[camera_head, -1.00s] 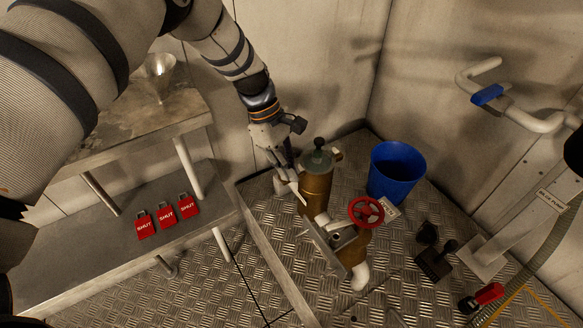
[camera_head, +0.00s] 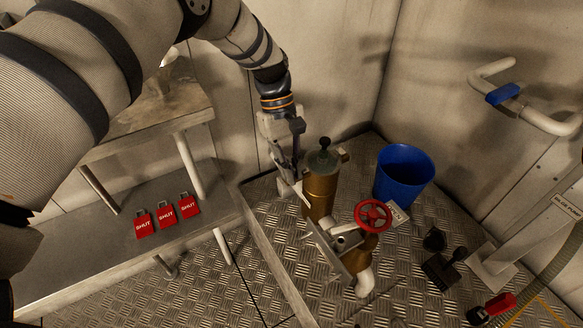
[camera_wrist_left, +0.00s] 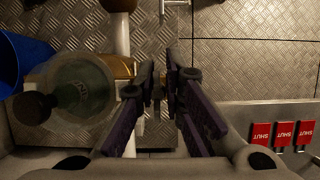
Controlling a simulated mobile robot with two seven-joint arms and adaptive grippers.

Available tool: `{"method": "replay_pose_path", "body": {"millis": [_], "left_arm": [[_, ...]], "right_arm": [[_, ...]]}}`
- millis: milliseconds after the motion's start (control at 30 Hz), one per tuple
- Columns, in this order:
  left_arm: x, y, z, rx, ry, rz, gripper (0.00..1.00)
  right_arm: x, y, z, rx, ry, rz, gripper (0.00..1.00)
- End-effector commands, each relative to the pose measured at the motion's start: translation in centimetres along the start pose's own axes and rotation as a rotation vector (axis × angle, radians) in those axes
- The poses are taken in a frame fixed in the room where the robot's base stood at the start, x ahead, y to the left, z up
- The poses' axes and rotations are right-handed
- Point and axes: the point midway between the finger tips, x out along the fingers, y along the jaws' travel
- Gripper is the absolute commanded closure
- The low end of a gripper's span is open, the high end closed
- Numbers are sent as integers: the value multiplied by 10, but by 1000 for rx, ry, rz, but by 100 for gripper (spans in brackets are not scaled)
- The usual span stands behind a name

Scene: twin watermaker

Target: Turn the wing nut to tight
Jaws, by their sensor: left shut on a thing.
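A brass filter housing (camera_head: 320,190) with a green-grey lid and black knob stands on the checkered metal platform. In the left wrist view its round lid (camera_wrist_left: 85,92) is to the left of the fingers. My left gripper (camera_head: 297,196) is at the housing's left side, low beside its body. In the left wrist view my left gripper (camera_wrist_left: 162,88) has its fingers nearly together, shut on a small part between the tips. That part, likely the wing nut, is mostly hidden by the fingers, so its angle cannot be read.
A red handwheel valve (camera_head: 372,216) stands just right of the housing, with a blue bucket (camera_head: 404,174) behind. Red SHUT tags (camera_head: 167,214) lie on the lower shelf at left. A wall pipe with a blue handle (camera_head: 502,94) is at right.

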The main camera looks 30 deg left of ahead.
Motion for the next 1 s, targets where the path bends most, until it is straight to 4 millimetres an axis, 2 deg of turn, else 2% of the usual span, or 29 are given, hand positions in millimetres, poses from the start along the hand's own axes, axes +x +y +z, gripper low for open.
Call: {"method": "replay_pose_path", "body": {"millis": [33, 300, 333, 433, 733, 867, 1000], "left_arm": [[-4, 6, -1, 8, 10, 19, 100], [-4, 7, 0, 8, 9, 20, 100], [-4, 7, 0, 8, 9, 20, 88], [-4, 7, 0, 7, 8, 18, 65], [-3, 3, 0, 3, 4, 9, 65], [-22, 4, 0, 4, 6, 12, 65], [-61, 4, 0, 5, 7, 14, 65]], "right_arm": [[0, 0, 0, 0, 0, 0, 100], [0, 0, 0, 0, 0, 0, 100], [0, 0, 0, 0, 1, 0, 100], [0, 0, 0, 0, 1, 0, 100], [0, 0, 0, 0, 0, 0, 100], [0, 0, 0, 0, 0, 0, 100], [0, 0, 0, 0, 0, 0, 100]]}}
